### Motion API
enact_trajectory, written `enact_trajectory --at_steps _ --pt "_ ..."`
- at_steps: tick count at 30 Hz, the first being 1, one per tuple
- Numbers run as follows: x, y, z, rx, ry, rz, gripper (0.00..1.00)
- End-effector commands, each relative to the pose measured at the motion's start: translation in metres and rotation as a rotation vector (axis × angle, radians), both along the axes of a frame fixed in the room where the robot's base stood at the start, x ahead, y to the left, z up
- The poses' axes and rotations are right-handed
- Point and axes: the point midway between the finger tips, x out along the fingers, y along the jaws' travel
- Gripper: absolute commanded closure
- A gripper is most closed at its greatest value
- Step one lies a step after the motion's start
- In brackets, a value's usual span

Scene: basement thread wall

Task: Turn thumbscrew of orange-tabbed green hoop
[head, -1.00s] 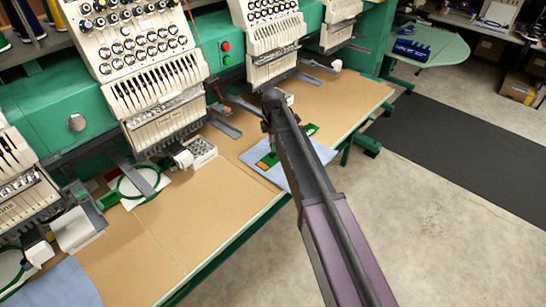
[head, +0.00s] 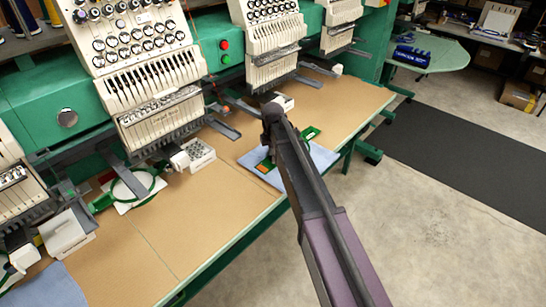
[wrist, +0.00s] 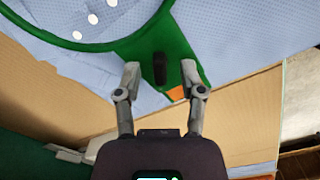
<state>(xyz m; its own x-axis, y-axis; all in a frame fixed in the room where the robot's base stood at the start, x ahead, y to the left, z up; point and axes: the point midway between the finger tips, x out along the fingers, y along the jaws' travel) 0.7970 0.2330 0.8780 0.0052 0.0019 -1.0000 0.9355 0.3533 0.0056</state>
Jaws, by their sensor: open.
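The green hoop (wrist: 128,40) lies on pale blue cloth (wrist: 220,35), and its orange tab (wrist: 176,93) shows between my fingers in the wrist view. A dark upright thumbscrew (wrist: 160,68) stands on the hoop's green bracket. My gripper (wrist: 160,72) is open, with one fingertip on each side of the thumbscrew and a gap on both sides. In the head view the orange tab (head: 264,166) and part of the green hoop (head: 310,133) show beside my arm, which hides the rest of the hoop and the gripper's fingers.
The tan table (head: 170,235) runs below several embroidery heads (head: 150,90). Another green hoop (head: 138,187) lies at the left, near a white box of small parts (head: 197,155). Blue cloth (head: 50,290) lies at the lower left. The table front between them is clear.

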Motion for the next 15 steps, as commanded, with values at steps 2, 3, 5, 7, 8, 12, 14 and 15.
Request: enact_trajectory --at_steps 2,3,5,7,8,12,14,15 --pt "0.0000 0.0000 0.0002 0.000 0.000 0.000 0.49" --pt "-0.0001 0.0000 0.0002 0.000 0.000 0.000 0.49" --pt "-0.0001 0.0000 0.0002 0.000 0.000 0.000 0.49" --pt "-0.0001 0.0000 0.0002 0.000 0.000 0.000 0.60" --pt "-0.0001 0.0000 0.0002 0.000 0.000 0.000 0.69" --pt "0.0000 0.0000 0.0002 0.000 0.000 0.000 1.00" --pt "-0.0001 0.0000 0.0002 0.000 0.000 0.000 1.00" --pt "-0.0001 0.0000 0.0002 0.000 0.000 0.000 1.00"
